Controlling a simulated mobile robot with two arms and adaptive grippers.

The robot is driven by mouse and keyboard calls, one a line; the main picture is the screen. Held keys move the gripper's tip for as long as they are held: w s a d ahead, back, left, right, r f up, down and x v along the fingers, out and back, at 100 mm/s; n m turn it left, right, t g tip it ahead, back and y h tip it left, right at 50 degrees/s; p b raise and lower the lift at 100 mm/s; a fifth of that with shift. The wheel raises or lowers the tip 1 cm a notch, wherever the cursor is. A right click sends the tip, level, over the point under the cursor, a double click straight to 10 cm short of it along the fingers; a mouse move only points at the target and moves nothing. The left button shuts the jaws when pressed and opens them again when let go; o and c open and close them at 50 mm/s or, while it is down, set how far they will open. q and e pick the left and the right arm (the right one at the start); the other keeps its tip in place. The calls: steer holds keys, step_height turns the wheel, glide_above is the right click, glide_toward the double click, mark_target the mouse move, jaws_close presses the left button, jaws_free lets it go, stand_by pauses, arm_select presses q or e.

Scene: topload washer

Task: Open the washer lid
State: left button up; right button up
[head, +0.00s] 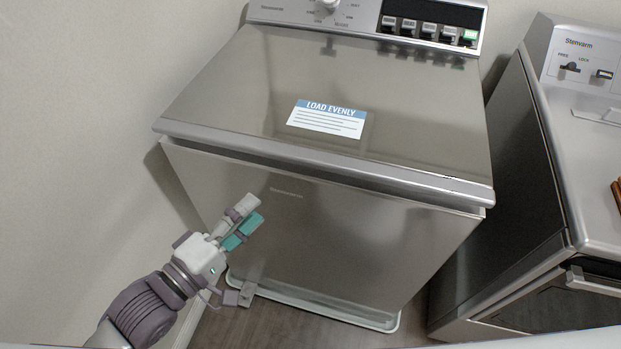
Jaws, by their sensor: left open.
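The washer (330,235) stands in front of me, a steel topload machine. Its lid (260,75) is shut and lies flat on top, with a "LOAD EVENLY" label (327,119) near its middle. A dark gap runs under the lid's front edge (320,163). My left gripper (253,211) is in front of the washer's front panel, lower than the lid edge and toward the left side. It is open and empty, and one of its fingers has a teal pad. Whether it touches the panel cannot be told. My right gripper is not in view.
A control panel (365,18) with a knob and several buttons rises behind the lid. A second steel appliance (590,150) stands at the right, across a narrow dark gap. A plain wall (80,120) is at the left. A pale tray (340,312) lies under the washer.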

mark_target(303, 164)
arm_select(q)
steer(key=x, duration=0.4)
steer(key=p+x, duration=0.1)
steer(key=x, duration=0.3)
steer(key=r+x, duration=0.1)
steer(key=x, duration=0.3)
steer(key=shift+d+p, duration=0.3)
steer(key=shift+w+d, duration=0.45)
steer(key=shift+w, duration=0.1)
jaws_close()
